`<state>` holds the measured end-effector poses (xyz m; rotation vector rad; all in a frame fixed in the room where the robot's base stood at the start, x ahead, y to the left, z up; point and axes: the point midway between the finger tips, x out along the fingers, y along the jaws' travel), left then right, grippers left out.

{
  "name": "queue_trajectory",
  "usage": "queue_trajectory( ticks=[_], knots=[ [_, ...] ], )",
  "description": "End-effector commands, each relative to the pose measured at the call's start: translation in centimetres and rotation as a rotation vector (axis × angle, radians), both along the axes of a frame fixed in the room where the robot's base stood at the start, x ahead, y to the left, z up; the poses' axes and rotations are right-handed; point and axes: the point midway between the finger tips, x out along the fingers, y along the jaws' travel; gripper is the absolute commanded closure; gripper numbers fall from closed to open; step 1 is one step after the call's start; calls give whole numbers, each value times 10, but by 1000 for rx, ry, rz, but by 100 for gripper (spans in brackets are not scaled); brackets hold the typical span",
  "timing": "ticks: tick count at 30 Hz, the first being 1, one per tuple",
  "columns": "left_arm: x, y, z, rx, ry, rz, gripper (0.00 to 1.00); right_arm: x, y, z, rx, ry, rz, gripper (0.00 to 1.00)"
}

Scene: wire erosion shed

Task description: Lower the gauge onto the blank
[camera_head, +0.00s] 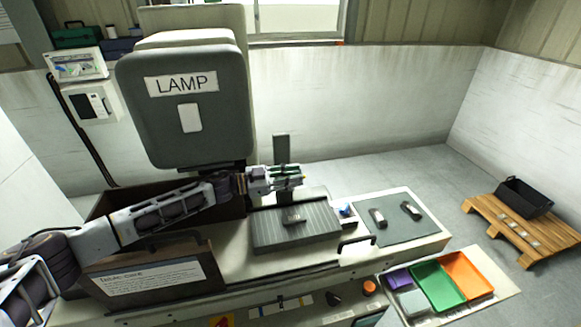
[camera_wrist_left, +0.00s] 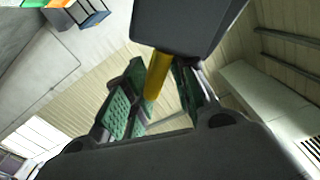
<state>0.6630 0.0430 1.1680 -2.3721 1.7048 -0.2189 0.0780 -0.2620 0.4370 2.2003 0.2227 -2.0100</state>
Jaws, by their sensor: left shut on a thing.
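My left gripper (camera_head: 292,176), with green finger pads, hangs above the back of a ribbed dark plate (camera_head: 265,236). It is shut on what I take to be the gauge, a dark grey block (camera_head: 281,147) that stands up behind the fingers. In the left wrist view the dark block (camera_wrist_left: 190,22) fills the top, and a yellow stem (camera_wrist_left: 157,76) shows between the green pads of the gripper (camera_wrist_left: 155,95). A small grey block (camera_head: 293,217), which looks like the blank, lies on the ribbed plate, below and apart from the gripper. My right gripper is not in view.
A big dark housing marked LAMP (camera_head: 190,105) stands behind my left arm. A grey mat (camera_head: 395,232) with two small metal pieces lies to the right. Green (camera_head: 437,284) and orange (camera_head: 467,274) trays are at front right. A black handle (camera_head: 355,240) rises by the plate.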

Motion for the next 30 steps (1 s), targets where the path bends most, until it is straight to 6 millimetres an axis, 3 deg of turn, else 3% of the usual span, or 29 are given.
queue_trajectory(
  ticks=[1, 12, 13, 15, 23, 30],
  knots=[
    [-8, -5, -5, -13, 23, -13, 100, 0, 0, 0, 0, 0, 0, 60],
    [-12, -8, -8, -14, 25, -19, 100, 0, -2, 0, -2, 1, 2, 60],
    [-12, -8, -8, -14, 25, -19, 72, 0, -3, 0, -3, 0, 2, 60],
    [-13, -8, -8, -14, 26, -19, 66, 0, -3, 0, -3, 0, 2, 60],
    [-13, -6, -8, -14, 26, -20, 66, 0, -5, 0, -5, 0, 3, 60],
    [-16, 8, -9, -12, 24, -16, 66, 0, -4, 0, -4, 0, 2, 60]
  ],
)
